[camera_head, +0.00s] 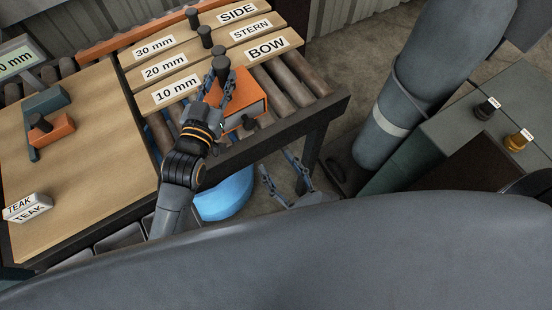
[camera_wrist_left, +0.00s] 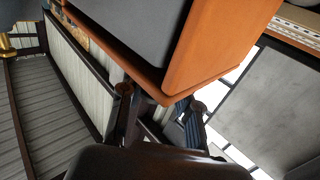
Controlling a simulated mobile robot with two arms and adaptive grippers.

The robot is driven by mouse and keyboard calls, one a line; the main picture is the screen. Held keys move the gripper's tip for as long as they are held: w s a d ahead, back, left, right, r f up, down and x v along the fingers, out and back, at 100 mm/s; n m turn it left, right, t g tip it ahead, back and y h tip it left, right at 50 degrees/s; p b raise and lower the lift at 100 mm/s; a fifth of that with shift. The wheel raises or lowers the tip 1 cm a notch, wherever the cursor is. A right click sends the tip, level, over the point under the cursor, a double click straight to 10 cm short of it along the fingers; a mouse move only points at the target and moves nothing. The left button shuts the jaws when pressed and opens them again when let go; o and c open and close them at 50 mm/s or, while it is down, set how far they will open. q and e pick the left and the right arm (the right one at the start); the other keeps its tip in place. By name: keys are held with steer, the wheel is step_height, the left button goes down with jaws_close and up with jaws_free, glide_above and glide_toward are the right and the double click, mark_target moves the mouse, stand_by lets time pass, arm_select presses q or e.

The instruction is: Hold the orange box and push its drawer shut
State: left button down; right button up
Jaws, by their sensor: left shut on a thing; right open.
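The orange box (camera_head: 247,88) lies on the rollers at the table's right end, near its front edge. A dark and pale face shows on its near side, with a small dark knob (camera_head: 249,122) in front. How far the drawer stands out I cannot tell. My left gripper (camera_head: 221,84) reaches over the box's left part and is shut on it. In the left wrist view the box (camera_wrist_left: 215,55) fills the upper middle, its corner between the fingers (camera_wrist_left: 160,105). My right gripper (camera_head: 285,182) is open and empty, low beyond the table's front edge.
Planks marked 10, 20 and 30 mm (camera_head: 165,68) with dark knobs lie behind the box. A wooden board (camera_head: 85,150) at left bears a TEAK block (camera_head: 27,207) and a small orange piece (camera_head: 52,132). A blue round thing (camera_head: 225,195) stands below the table edge.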

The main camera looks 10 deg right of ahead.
arm_select(q)
steer(key=c, duration=0.9)
jaws_free()
steer(key=shift+o, duration=0.2)
